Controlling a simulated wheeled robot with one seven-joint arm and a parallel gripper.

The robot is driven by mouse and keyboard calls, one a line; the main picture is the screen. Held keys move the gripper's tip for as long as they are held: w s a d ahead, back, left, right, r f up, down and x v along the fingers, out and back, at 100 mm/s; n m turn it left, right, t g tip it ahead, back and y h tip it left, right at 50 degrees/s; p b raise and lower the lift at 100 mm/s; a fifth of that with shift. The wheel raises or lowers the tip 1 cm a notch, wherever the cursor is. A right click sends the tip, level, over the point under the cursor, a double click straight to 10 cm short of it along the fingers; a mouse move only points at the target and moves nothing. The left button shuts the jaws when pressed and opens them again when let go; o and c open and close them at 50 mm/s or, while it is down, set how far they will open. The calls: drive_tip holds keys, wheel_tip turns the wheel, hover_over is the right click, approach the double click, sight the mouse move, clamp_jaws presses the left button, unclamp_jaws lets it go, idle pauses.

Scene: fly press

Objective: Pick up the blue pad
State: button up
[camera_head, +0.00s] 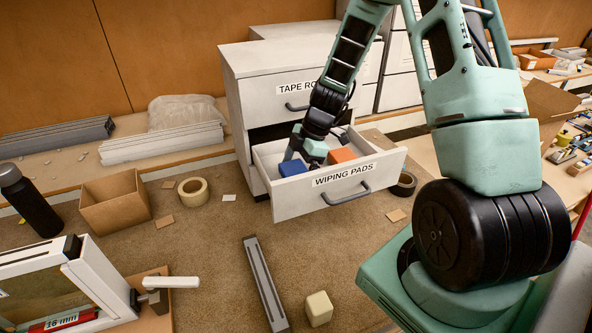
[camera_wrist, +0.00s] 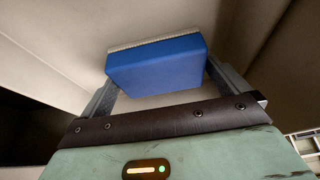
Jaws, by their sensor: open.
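The blue pad (camera_head: 293,168) lies in the open drawer labelled WIPING PADS (camera_head: 290,206), toward its left side. In the wrist view the blue pad (camera_wrist: 158,62) fills the space ahead of my gripper, and a pale strip shows along its far edge. My gripper (camera_head: 298,150) reaches down into the drawer at the pad. In the wrist view my gripper (camera_wrist: 160,85) is open, with one finger at each side of the pad. Whether the fingers touch it I cannot tell.
An orange pad (camera_head: 342,155) lies to the right in the same drawer. The drawer walls stand close around my gripper. The TAPE drawer (camera_head: 290,88) above is shut. An open cardboard box (camera_head: 115,201), tape roll (camera_head: 193,192) and pale block (camera_head: 319,308) are on the bench.

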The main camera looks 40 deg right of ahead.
sight(296, 171)
drive_tip(key=shift+a+f, duration=0.15)
drive_tip(key=shift+f, duration=0.2)
drive_tip(key=c, duration=0.7)
drive_tip(key=shift+c, duration=0.2)
drive_tip(key=shift+w+r, duration=0.1)
wheel_tip(296, 171, up, 18)
drive_tip(key=b, duration=0.5)
drive_tip(key=o, duration=0.5)
drive_tip(key=c, duration=0.4)
drive_tip(key=shift+o, duration=0.2)
